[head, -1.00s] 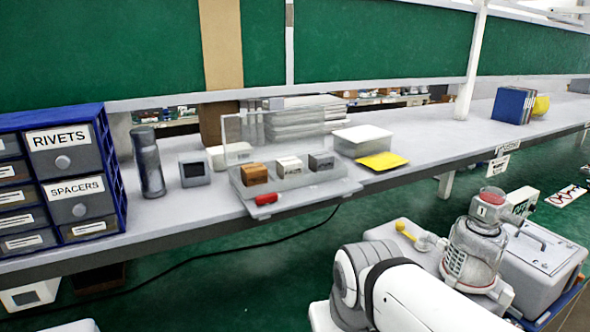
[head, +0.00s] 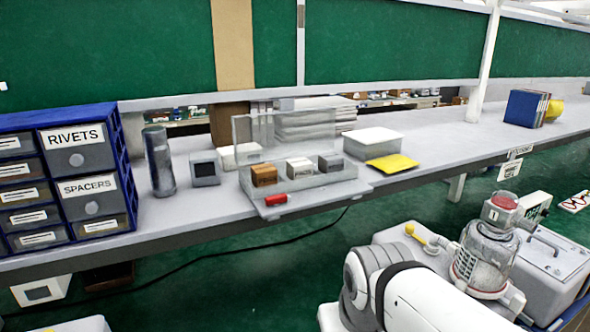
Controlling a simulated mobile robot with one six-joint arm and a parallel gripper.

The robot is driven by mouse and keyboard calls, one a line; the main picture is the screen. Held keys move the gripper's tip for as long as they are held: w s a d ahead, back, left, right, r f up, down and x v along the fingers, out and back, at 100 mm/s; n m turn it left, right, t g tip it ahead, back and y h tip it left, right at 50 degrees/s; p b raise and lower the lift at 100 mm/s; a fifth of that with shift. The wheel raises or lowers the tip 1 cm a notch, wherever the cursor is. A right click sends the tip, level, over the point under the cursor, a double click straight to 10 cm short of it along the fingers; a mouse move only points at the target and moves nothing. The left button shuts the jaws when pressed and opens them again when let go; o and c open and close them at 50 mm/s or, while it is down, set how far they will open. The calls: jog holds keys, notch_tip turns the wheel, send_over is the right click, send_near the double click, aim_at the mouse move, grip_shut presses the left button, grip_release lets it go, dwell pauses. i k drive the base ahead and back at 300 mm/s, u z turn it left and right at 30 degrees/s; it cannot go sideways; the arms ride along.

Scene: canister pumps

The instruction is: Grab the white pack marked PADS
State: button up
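A small white pack (head: 300,169) with dark lettering sits in the middle of a clear tray (head: 322,188) on the grey bench. Its lettering is too small to read with certainty. A brown pack (head: 264,174) stands to its left and a grey pack (head: 331,162) to its right, both close beside it. A clear upright panel rises behind the packs. My white arm shows at the lower right, well away from the tray. My gripper is not in view.
A red object (head: 276,199) lies at the tray's front. A dark cylinder (head: 160,162) and a small grey box (head: 205,168) stand left, beside the blue drawer cabinet (head: 128,165). A lidded container (head: 372,142) and yellow packet (head: 392,162) lie right.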

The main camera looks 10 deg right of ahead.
aim_at(300, 168)
jog(key=u, duration=1.2)
jog(key=k, duration=1.05)
jog(key=z, duration=1.15)
jog(key=i, duration=1.05)
jog(key=z, duration=0.05)
